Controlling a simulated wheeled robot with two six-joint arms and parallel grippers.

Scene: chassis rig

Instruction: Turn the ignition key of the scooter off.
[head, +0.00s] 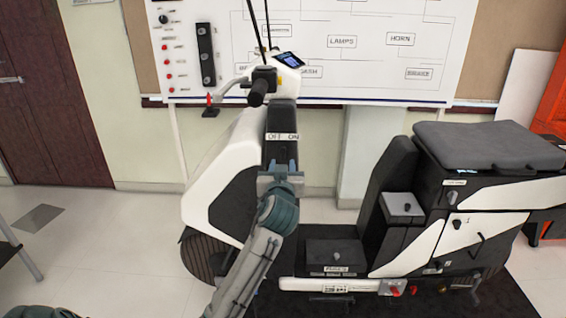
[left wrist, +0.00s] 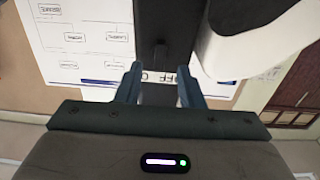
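The scooter (head: 222,165) stands side-on with its white and black front at the left of the head view. An OFF/ON label (head: 282,136) is on its black front panel, below the handlebar grip (head: 257,92). My left gripper (head: 280,168) is in front of this panel, just below the label. In the left wrist view its two fingers (left wrist: 160,88) are apart, with the black panel and part of the label (left wrist: 160,77) between them. I cannot make out the ignition key clearly; the fingers hide part of that area. My right gripper is not in view.
A wall board (head: 342,60) with wiring labels is behind the scooter. The seat (head: 485,145) and footboard box (head: 334,255) are to the right of my left arm. Open floor (head: 110,240) is at the left.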

